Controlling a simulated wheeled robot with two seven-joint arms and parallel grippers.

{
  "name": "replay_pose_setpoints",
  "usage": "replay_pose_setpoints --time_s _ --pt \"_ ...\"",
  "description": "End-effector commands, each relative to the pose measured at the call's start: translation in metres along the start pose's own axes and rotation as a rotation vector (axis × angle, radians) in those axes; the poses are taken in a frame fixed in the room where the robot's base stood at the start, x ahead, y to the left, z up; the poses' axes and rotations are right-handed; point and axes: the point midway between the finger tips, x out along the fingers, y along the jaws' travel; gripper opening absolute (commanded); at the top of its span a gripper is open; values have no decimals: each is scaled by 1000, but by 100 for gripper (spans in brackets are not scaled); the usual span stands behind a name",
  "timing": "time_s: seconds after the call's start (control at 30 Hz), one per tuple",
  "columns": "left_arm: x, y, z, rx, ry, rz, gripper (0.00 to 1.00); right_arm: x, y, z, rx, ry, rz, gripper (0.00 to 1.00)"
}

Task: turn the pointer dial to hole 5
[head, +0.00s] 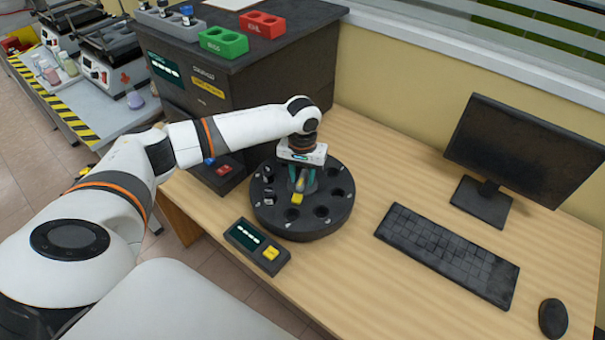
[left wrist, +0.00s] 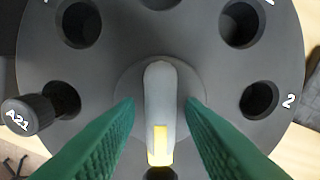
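The round black dial (head: 342,211) with a ring of holes sits on the wooden desk. Its grey pointer (left wrist: 160,95) with a yellow tip (left wrist: 158,145) stands at the centre. The yellow tip points to the bottom of the left wrist view. My left gripper (head: 303,180) is over the dial's centre, with green fingers (left wrist: 160,102) on either side of the pointer and a gap on both sides. A "2" (left wrist: 288,101) marks a hole at right. A vial labelled A21 (left wrist: 28,114) stands in a left hole. The hole at the yellow tip is mostly hidden. My right gripper is not in view.
A small box with a display and yellow button (head: 257,245) stands in front of the dial. A dark cabinet (head: 270,75) with green and red racks is behind. A keyboard (head: 447,255), mouse (head: 553,318) and monitor (head: 525,148) are at right. Bare desk lies between dial and keyboard.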

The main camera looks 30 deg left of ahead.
Motion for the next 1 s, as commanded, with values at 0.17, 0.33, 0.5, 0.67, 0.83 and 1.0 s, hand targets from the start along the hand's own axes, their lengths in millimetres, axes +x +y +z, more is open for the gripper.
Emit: replay_pose_setpoints --time_s 0.17,0.33,0.5,0.67,0.83,1.0 --pt "0 0 0 0 0 0 6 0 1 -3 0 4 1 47" --pt "-1 0 0 2 0 0 0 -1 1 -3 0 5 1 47" --pt "-3 0 0 31 1 -1 0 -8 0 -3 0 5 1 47" --pt "-5 0 -1 106 4 0 0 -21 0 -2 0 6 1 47" --pt "-6 0 -1 231 3 -1 0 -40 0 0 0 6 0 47" --pt "-5 0 0 378 3 -1 0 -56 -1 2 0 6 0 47"
